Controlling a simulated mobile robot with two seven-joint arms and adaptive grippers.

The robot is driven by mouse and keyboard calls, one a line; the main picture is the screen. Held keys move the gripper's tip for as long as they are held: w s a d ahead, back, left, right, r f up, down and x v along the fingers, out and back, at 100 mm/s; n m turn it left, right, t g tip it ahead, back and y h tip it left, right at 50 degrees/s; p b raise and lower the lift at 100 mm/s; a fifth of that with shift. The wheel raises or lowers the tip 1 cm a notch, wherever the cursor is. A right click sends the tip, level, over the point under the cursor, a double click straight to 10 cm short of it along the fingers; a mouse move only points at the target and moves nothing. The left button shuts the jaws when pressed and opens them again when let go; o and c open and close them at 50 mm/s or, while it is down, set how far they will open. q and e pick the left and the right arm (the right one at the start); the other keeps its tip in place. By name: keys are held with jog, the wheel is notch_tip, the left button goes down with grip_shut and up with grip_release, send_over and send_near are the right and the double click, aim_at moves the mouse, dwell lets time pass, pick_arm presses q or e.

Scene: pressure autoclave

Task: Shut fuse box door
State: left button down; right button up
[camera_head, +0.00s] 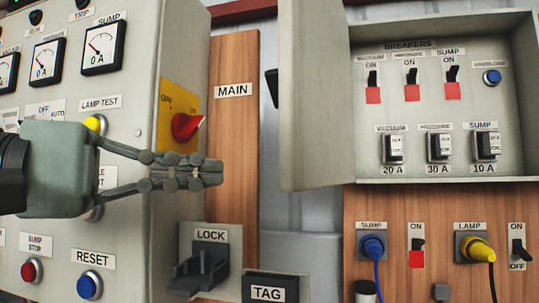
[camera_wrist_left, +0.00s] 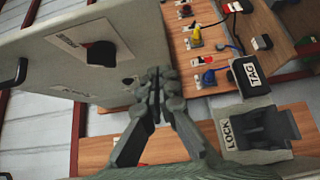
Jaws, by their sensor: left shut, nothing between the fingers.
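The fuse box (camera_head: 447,183) is at the upper right of the head view, with breakers and fuses showing inside. Its grey door (camera_head: 312,95) stands open, swung out on the box's left side. A black part (camera_head: 271,88) sticks out from the door's left side. My left gripper (camera_head: 218,172) is shut and empty, left of the door and in front of the wooden board. In the left wrist view the gripper (camera_wrist_left: 160,80) overlaps the edge of a grey panel (camera_wrist_left: 50,80) with a black knob, which looks like the door's outer face. Contact cannot be told. My right gripper is not in view.
A grey control cabinet (camera_head: 140,220) with gauges and a red switch (camera_head: 186,126) stands at left, close behind my gripper. Below are the LOCK holder (camera_head: 210,250) and TAG block (camera_head: 268,290). Blue (camera_head: 373,247) and yellow (camera_head: 478,249) plugs sit under the fuse box.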

aim_at(316, 120)
pick_arm(q)
jog(key=d+p, duration=0.2)
jog(key=d, duration=0.5)
jog(key=shift+s+d, duration=0.2)
jog(key=shift+d, duration=0.05)
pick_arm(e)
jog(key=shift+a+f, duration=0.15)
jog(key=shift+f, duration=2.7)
pick_arm(q)
jog(key=shift+s, duration=0.1)
